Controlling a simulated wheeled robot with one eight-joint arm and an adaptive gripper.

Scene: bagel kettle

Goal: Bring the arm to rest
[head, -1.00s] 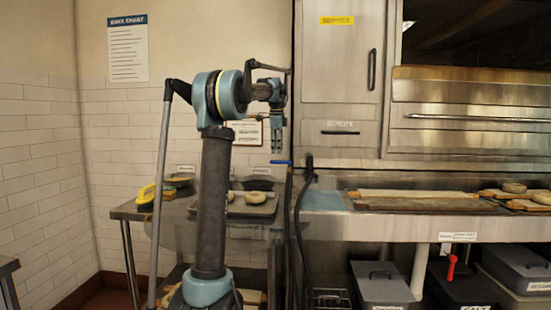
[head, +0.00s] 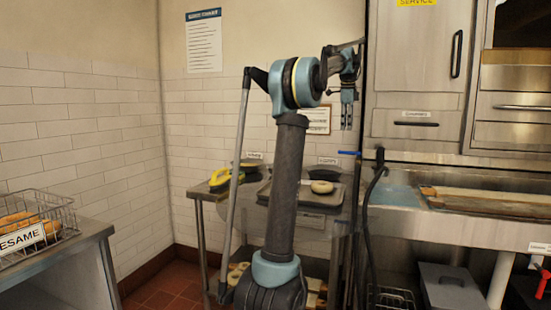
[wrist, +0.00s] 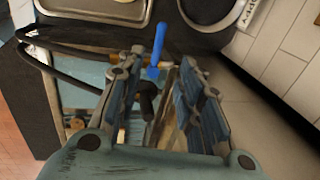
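My arm stands upright in the head view, with its elbow high and its forearm reaching right. My gripper (head: 347,117) hangs downward in front of the tiled wall, beside the grey cabinet. The wrist view shows my gripper (wrist: 165,75) with its two fingers apart and nothing held between them. A blue lever (wrist: 157,50) and a black hose show below and beyond the fingers.
A steel cart (head: 192,193) with a tray, a bagel (head: 322,187) and a yellow object (head: 220,178) stands behind my arm. A wire basket labelled SESAME (head: 62,212) sits on a counter at left. A steel worktop (head: 480,238) extends right.

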